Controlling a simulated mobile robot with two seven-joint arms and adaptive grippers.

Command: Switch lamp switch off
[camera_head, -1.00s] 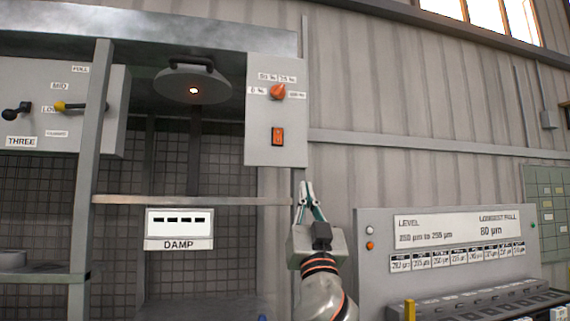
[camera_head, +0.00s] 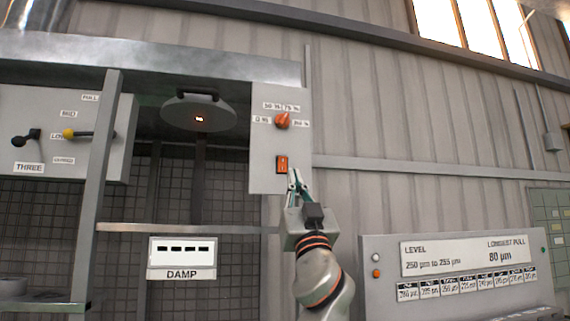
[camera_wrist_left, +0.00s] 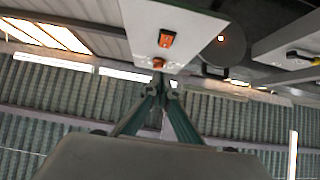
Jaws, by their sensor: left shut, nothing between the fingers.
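The lamp switch is an orange rocker (camera_head: 282,165) low on the light grey panel (camera_head: 264,150), below a red-orange dial knob (camera_head: 283,121). The lamp (camera_head: 199,113) hangs to the left of the panel and glows orange in its middle. My left gripper (camera_head: 293,174) points up with its fingers shut and empty, its tips just below and right of the rocker. I cannot tell if they touch it. My right gripper is out of view.
A vertical post (camera_head: 96,190) and a horizontal bar (camera_head: 190,228) frame the bay. A DAMP sign (camera_head: 181,273) hangs below the bar. A panel with lever handles (camera_head: 75,134) is at left. A grey console (camera_head: 385,297) stands at lower right.

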